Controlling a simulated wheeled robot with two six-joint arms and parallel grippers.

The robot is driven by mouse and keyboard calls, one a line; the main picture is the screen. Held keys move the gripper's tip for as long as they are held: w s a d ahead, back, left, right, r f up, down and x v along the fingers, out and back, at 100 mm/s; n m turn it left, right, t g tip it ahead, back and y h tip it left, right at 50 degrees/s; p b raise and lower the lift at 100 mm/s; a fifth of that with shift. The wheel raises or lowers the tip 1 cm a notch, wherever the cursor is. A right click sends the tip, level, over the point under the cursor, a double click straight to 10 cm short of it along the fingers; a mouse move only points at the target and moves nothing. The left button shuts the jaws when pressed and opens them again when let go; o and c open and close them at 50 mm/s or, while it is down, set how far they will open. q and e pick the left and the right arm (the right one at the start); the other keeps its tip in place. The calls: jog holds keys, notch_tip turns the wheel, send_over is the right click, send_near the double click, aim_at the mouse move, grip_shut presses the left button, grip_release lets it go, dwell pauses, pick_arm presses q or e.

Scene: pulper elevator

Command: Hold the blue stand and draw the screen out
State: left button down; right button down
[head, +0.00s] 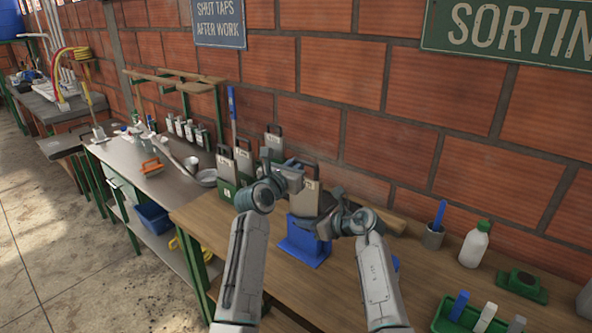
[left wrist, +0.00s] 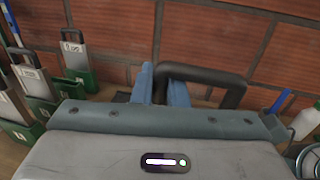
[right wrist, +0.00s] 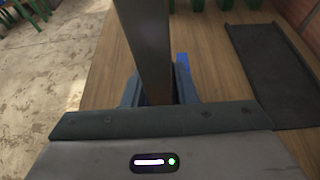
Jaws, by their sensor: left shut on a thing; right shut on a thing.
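The blue stand (head: 304,246) is upright on the wooden bench in the head view. A flat beige-grey screen (head: 304,202) stands upright above it; its lower end is hidden. My left gripper (head: 293,172) is at the screen's top, shut on its dark loop handle, and the handle (left wrist: 232,80) shows between and right of the fingers in the left wrist view. My right gripper (head: 326,222) is shut at the upper right of the stand. In the right wrist view the screen's grey edge (right wrist: 147,45) runs down between its fingers, and the exact contact is hidden.
Several handled screens in green stands (head: 228,172) stand to the left, close to the left arm. A grey cup (head: 433,237), a white bottle (head: 474,245) and a green tray (head: 448,318) are on the right. The brick wall is close behind.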

pick_arm(q)
jog(key=shift+r, duration=2.25)
pick_arm(e)
jog(key=shift+s+f, duration=0.2)
jog(key=shift+f, duration=0.4)
pick_arm(q)
jog(key=shift+s+r, duration=0.15)
jog(key=shift+r, duration=0.25)
pick_arm(e)
jog(key=shift+s+r, duration=0.1)
jog(key=shift+r, duration=0.1)
pick_arm(q)
jog(key=shift+r, duration=0.45)
pick_arm(e)
jog(key=shift+r, duration=0.15)
pick_arm(q)
jog(key=shift+f, duration=0.1)
pick_arm(e)
jog(key=c, duration=1.1)
grip_release()
jog(key=shift+w, duration=0.2)
pick_arm(q)
jog(key=shift+w, duration=0.2)
pick_arm(e)
jog(key=shift+s+d+r, duration=0.2)
jog(key=shift+d+r, duration=0.1)
jog(key=shift+d, duration=0.1)
jog(key=v, duration=1.1)
